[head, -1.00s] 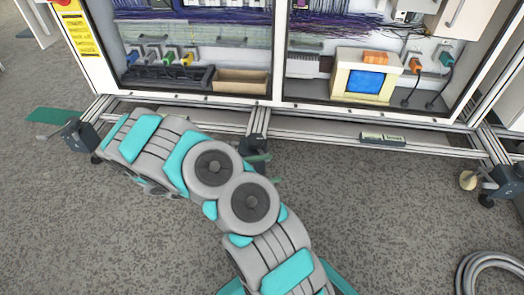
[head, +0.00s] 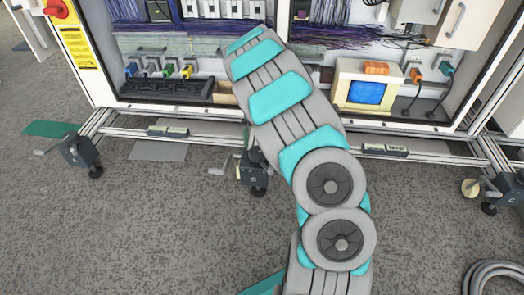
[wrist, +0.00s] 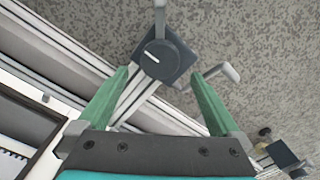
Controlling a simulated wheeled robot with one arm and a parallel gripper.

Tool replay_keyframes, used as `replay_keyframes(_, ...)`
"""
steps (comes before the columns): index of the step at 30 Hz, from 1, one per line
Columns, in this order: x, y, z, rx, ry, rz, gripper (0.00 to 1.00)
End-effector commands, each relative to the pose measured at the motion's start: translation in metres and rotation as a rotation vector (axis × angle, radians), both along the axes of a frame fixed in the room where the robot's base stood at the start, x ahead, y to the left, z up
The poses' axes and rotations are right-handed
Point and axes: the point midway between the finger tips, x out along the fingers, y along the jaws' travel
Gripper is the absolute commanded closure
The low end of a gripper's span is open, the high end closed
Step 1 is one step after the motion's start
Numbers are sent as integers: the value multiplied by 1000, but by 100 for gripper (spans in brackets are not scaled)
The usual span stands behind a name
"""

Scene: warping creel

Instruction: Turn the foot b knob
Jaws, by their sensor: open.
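In the head view three dark levelling feet stand along the bottom rail: a left foot (head: 78,150), a middle foot (head: 253,176) and a right foot (head: 506,188). I cannot read which is foot b. In the wrist view a dark foot block with a round knob and white mark (wrist: 155,56) lies just beyond my fingertips, roughly between their lines. My gripper (wrist: 158,75) is open, its two green fingers apart and empty, not visibly touching the block. A grey crank handle (wrist: 216,76) shows by the right fingertip. In the head view my arm hides the gripper.
The aluminium rail (head: 430,154) runs below the cabinet, with spirit levels (head: 385,150) on it. Another foot (wrist: 284,155) shows at lower right in the wrist view. A hose coil (head: 490,275) lies on the floor at right. The floor in front is mostly clear.

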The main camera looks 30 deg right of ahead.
Motion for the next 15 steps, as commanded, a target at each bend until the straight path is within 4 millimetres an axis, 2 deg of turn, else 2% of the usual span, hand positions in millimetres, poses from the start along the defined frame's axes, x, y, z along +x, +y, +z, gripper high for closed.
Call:
replay_keyframes(10,-2,0,-51,1,7,1,0)
replay_keyframes(15,-1,-1,-68,-1,3,0,0)
